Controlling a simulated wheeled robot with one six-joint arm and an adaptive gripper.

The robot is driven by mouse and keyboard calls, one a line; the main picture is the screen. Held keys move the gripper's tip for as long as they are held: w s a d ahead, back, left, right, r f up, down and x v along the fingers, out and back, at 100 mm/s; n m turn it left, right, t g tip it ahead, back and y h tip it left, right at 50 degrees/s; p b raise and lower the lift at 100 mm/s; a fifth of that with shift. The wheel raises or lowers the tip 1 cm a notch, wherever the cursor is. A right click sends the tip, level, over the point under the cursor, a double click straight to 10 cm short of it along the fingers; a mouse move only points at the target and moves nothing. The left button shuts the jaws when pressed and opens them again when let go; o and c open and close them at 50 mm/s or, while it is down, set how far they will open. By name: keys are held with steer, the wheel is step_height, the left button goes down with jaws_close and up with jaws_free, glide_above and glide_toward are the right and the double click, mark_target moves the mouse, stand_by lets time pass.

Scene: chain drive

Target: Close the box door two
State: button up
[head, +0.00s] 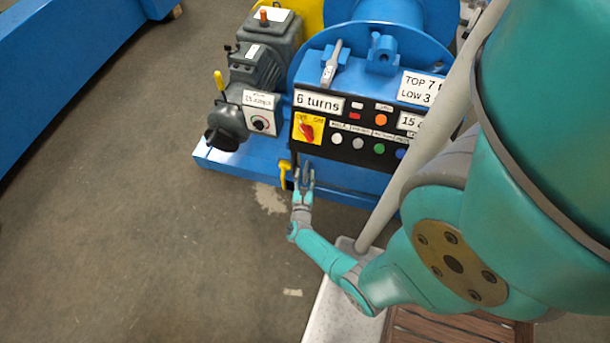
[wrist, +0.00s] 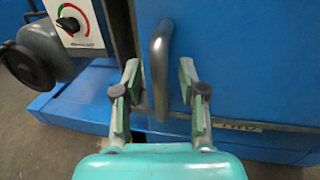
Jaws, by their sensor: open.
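My gripper (head: 304,180) is open in front of the blue cabinet front below the black control panel (head: 345,136). In the wrist view, my gripper (wrist: 159,80) has its two fingers spread, one on each side of a dark grey bar handle (wrist: 159,62). The handle stands upright on a flat blue panel (wrist: 235,65), which looks like the box door. I cannot tell whether the fingers touch the handle, or whether this panel is door two. I see no clear gap that shows how far it stands open.
A yellow lever (head: 284,172) is just left of my gripper. A grey motor (head: 262,60) and a white dial box (head: 262,112) stand on the blue base (head: 225,165) at the left. The floor (head: 130,220) at the left is clear.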

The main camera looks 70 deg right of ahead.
steer(key=shift+d, duration=0.2)
jaws_close()
steer(key=shift+w+a, duration=0.2)
steer(key=shift+w, duration=2)
jaws_free()
steer(key=shift+w, duration=0.1)
